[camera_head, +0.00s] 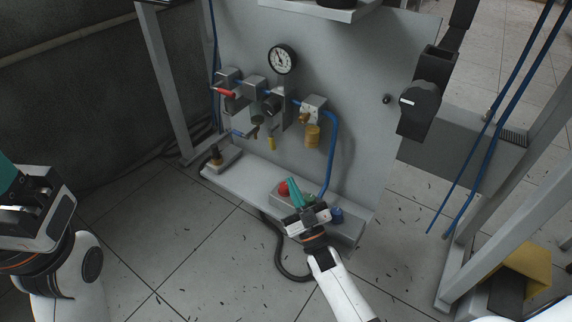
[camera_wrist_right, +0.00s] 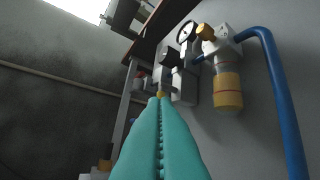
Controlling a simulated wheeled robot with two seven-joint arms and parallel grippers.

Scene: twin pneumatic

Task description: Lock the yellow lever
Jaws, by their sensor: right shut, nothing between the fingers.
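A small yellow part (camera_head: 271,143), which looks like the yellow lever, hangs below the row of fittings on the grey panel. In the right wrist view a yellow piece (camera_wrist_right: 161,93) shows just past my fingertips; I cannot tell whether they touch it. My right gripper (camera_head: 293,182) is shut and empty, its teal fingers pointing up towards the panel, in front of the button box. The shut fingers fill the lower middle of the wrist view (camera_wrist_right: 159,99). My left gripper (camera_head: 10,172) is at the left edge, away from the panel, with its fingertips cut off.
The panel holds a gauge (camera_head: 282,59), a red lever (camera_head: 225,93) and a yellow-banded bowl (camera_head: 312,136). A blue hose (camera_head: 333,150) curves down right of the bowl. A button box with a red button (camera_head: 283,188) sits on the ledge beside my right gripper.

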